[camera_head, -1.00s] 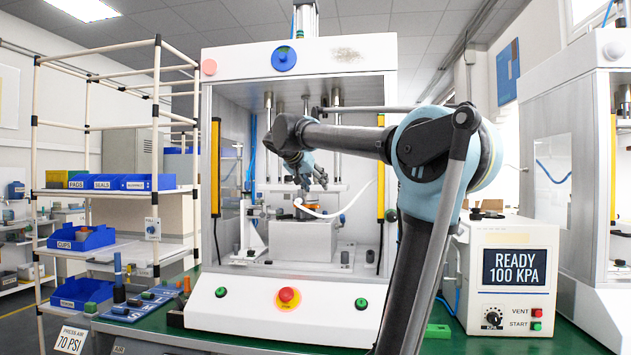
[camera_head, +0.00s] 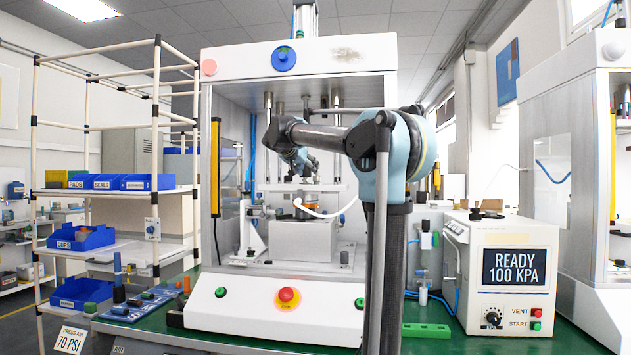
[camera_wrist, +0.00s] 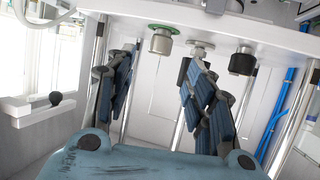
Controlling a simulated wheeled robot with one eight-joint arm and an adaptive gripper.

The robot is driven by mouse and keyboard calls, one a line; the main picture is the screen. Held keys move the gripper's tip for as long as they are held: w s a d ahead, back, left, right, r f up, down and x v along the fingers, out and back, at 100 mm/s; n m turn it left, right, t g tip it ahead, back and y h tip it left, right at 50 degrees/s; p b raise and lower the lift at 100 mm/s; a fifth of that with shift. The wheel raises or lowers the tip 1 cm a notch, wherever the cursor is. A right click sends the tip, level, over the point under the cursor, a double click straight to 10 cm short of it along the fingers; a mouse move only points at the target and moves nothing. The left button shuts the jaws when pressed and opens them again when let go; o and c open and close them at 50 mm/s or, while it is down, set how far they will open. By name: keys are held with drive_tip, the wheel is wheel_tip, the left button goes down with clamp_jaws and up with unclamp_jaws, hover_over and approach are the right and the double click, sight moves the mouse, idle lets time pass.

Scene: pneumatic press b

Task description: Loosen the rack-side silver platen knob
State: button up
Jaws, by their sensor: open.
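In the wrist view, several small knobs hang under the white platen (camera_wrist: 225,22). One silver knob with a green ring (camera_wrist: 161,40) shows between my fingers. Another silver knob (camera_wrist: 199,48) is beside the right finger, and a dark knob (camera_wrist: 242,61) hangs farther right. I cannot tell for certain which is the rack-side one. My gripper (camera_wrist: 160,68) is open, with its blue-grey fingers spread and pointing up toward the knobs; no contact shows. In the head view my gripper (camera_head: 309,178) is inside the press, above the white block (camera_head: 303,238); the knobs are too small to make out there.
The parts rack (camera_head: 155,185) with blue bins stands left of the press (camera_head: 290,58). Chrome rods and blue hoses (camera_wrist: 285,115) run close to my gripper. A curved white tube (camera_head: 320,213) is below it. The control box (camera_head: 512,275) stands on the right.

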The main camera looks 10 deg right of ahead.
sight(317, 180)
drive_tip(key=x, duration=0.8)
drive_tip(key=shift+w+d+f, duration=0.15)
drive_tip(key=shift+w, duration=0.05)
drive_tip(key=c, duration=1.1)
drive_tip(key=shift+o, duration=0.2)
drive_tip(key=shift+d, duration=0.2)
drive_tip(key=shift+a, duration=0.1)
